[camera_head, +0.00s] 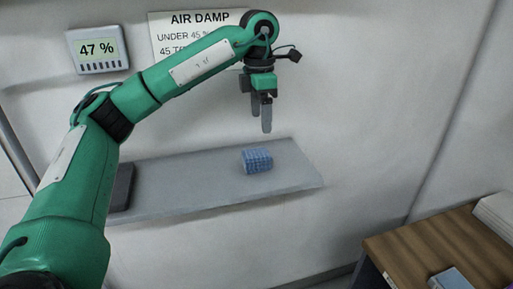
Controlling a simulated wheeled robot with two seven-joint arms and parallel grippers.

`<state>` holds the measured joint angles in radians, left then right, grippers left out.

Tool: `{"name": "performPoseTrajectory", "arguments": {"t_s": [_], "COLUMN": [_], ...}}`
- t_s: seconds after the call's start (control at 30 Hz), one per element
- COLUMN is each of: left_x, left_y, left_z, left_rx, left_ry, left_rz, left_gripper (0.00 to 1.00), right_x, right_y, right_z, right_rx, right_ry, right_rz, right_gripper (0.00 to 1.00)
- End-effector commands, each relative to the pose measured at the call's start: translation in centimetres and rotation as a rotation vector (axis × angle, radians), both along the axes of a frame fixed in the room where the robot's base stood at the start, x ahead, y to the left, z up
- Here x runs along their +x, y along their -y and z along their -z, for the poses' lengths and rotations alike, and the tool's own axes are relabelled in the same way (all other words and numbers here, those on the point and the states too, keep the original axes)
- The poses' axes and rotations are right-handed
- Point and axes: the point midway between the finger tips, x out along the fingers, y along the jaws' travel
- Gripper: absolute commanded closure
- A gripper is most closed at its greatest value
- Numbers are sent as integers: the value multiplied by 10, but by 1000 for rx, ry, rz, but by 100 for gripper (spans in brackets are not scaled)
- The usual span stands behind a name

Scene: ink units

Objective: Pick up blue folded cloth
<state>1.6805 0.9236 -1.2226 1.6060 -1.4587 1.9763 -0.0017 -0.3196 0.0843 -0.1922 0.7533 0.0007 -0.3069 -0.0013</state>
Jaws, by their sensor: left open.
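The blue folded cloth (257,161) lies on a grey wall shelf (200,190), right of the shelf's middle. It looks like a small checked bundle. My left gripper (264,126) hangs above the cloth with its fingers pointing down. It is open and empty, with a clear gap between the fingertips and the cloth. From this angle the fingers overlap, so the space between them is hard to see. My right gripper is not in view.
A humidity display (97,48) and a paper sign (185,22) are on the wall behind. A wooden table (440,250) with a blue item (452,279) stands at lower right. The shelf around the cloth is clear.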

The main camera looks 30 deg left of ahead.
Motion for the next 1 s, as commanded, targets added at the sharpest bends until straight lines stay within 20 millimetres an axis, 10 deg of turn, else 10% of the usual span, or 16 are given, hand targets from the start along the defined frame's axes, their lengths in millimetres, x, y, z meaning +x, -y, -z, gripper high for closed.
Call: {"name": "performPoseTrajectory", "arguments": {"t_s": [1.0], "left_x": [-2], "left_y": [-15], "left_z": [107], "left_rx": [34], "left_ry": [-11], "left_rz": [-19], "left_gripper": [25], "right_x": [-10], "right_y": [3], "right_z": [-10], "right_rx": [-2], "right_ry": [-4], "right_rz": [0], "right_gripper": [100]}}
